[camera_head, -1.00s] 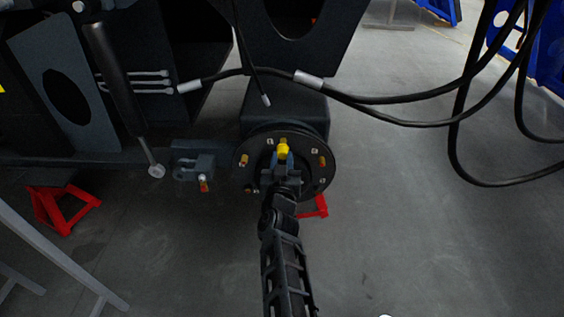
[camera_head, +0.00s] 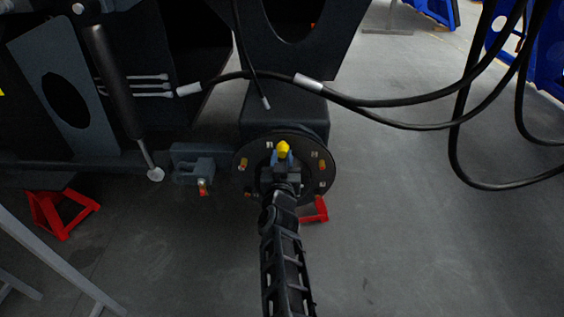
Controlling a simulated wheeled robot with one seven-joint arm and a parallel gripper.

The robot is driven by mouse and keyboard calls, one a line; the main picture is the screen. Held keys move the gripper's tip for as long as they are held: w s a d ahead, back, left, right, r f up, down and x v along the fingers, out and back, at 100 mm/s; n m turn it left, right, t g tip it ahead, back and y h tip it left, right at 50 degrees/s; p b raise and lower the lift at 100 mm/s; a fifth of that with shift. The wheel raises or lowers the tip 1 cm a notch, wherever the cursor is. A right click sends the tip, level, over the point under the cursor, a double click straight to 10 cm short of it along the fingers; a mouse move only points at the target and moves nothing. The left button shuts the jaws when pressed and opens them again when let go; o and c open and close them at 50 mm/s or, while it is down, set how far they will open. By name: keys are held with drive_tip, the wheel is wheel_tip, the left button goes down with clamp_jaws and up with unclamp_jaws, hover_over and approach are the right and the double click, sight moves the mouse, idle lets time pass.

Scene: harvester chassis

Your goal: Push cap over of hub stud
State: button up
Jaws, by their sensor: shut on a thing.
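The round dark hub (camera_head: 327,180) sits at the middle of the view on the chassis. Brass-coloured studs show on its face, one on the left (camera_head: 242,164) and one on the right (camera_head: 321,165). The yellow cap (camera_head: 283,148) is at the hub's upper part, held in my gripper (camera_head: 282,157). My gripper is shut on the cap, in front of the hub face. The view does not show whether the cap is around a stud or only in front of it. My gripper and arm hide the hub's centre and lower part.
A bracket (camera_head: 193,165) with a small brass and red fitting stands left of the hub. Black hoses (camera_head: 400,99) hang across the upper right. Red stands (camera_head: 62,210) are on the floor, one behind the hub. The floor to the right is clear.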

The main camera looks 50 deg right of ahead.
drive_tip(key=shift+b+x, duration=0.4)
drive_tip(key=shift+x, duration=0.4)
drive_tip(key=o, duration=0.9)
drive_tip(key=shift+p+v, duration=0.5)
drive_tip(key=shift+v, duration=0.4)
drive_tip(key=shift+p+v, duration=0.55)
drive_tip(key=shift+v, duration=0.85)
drive_tip(key=shift+s+a, duration=0.1)
drive_tip(key=shift+s, duration=0.1)
drive_tip(key=shift+p+v, duration=0.35)
drive_tip(key=shift+v, duration=3.55)
